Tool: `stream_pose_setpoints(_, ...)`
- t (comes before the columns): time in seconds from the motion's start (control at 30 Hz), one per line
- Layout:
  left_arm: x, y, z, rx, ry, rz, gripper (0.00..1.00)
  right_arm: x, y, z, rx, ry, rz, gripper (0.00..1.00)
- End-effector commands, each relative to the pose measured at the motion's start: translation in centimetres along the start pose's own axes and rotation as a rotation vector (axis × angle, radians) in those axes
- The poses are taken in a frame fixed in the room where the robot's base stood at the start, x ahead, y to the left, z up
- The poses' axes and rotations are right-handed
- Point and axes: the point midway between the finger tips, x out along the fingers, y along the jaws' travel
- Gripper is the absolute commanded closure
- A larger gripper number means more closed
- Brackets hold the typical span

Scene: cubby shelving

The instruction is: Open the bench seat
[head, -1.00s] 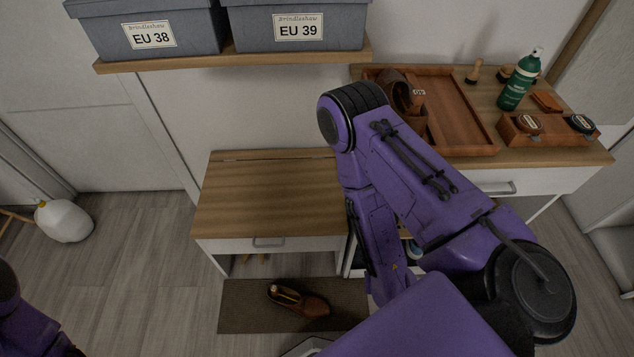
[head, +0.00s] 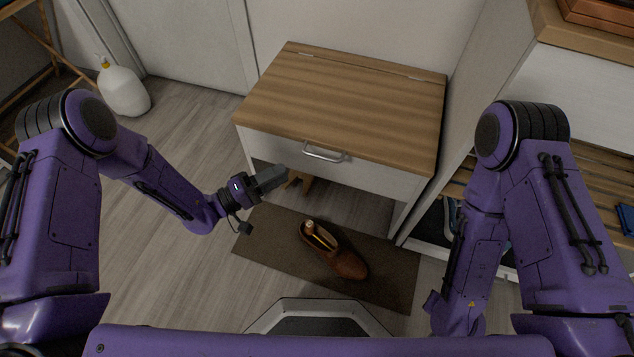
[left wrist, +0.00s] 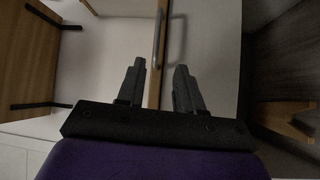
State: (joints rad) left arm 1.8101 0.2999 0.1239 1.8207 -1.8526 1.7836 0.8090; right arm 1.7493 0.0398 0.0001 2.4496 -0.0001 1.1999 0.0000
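The bench seat (head: 345,100) has a striped wooden lid, shut flat, with hinges along its back edge. The lid's wooden front edge (left wrist: 153,95) appears as an upright strip beyond and between the fingers there. My right arm hangs at the right; its gripper is hidden.
A brown shoe (head: 335,252) lies on a dark mat (head: 385,275) before the bench. A white jug (head: 124,90) stands on the floor at the left. A slatted shelf unit (head: 590,175) stands right of the bench. Space above the lid is clear.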

Motion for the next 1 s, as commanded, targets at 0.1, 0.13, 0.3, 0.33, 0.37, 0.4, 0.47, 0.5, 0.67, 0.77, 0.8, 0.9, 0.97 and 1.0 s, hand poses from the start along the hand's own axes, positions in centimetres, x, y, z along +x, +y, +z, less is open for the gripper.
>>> stream_pose_setpoints(0.1,0.2,-0.5,0.1,-0.013,-0.055,0.048,0.64,1.4,-0.1,0.6,0.0,0.001,0.0,0.57)
stream_pose_setpoints(0.13,0.4,-0.4,0.2,-0.015,-0.062,0.052,0.64,1.4,-0.1,0.6,0.0,0.001,0.0,0.57)
stream_pose_setpoints(0.3,3.3,0.0,0.5,-0.014,-0.07,0.054,0.64,1.7,-0.2,0.7,0.001,0.001,0.0,0.57)
stream_pose_setpoints(0.33,4.0,-0.1,0.6,-0.013,-0.07,0.054,0.64,1.9,-0.2,0.8,0.001,0.0,0.0,0.57)
stream_pose_setpoints(0.37,4.8,0.0,0.6,-0.013,-0.07,0.054,0.64,2.0,-0.2,0.8,0.001,0.0,0.0,0.57)
stream_pose_setpoints(0.4,5.7,0.0,0.7,-0.014,-0.069,0.053,0.64,2.1,-0.2,0.9,0.001,0.0,0.0,0.57)
stream_pose_setpoints(0.47,7.0,0.0,0.8,-0.014,-0.068,0.053,0.64,2.4,-0.2,1.0,0.001,-0.001,0.0,0.57)
stream_pose_setpoints(0.5,7.8,0.1,0.8,-0.013,-0.069,0.052,0.64,2.5,-0.2,1.1,0.001,-0.001,0.0,0.57)
stream_pose_setpoints(0.67,10.0,0.3,0.9,-0.014,-0.066,0.051,0.64,2.8,-0.3,1.3,0.002,-0.002,0.0,0.57)
stream_pose_setpoints(0.77,10.6,0.3,0.9,-0.014,-0.066,0.05,0.64,2.8,-0.3,1.3,0.002,-0.002,0.0,0.57)
stream_pose_setpoints(0.8,10.6,0.4,1.0,-0.015,-0.066,0.049,0.64,2.8,-0.3,1.3,0.002,-0.002,0.0,0.57)
stream_pose_setpoints(0.9,10.7,0.4,1.0,-0.015,-0.065,0.049,0.64,2.8,-0.3,1.3,0.002,-0.003,0.0,0.57)
stream_pose_setpoints(0.97,10.6,0.4,1.0,-0.015,-0.065,0.049,0.64,2.8,-0.3,1.3,0.002,-0.003,0.0,0.57)
stream_pose_setpoints(1.0,10.6,0.4,1.0,-0.015,-0.065,0.049,0.68,2.8,-0.3,1.3,0.002,-0.003,0.0,0.57)
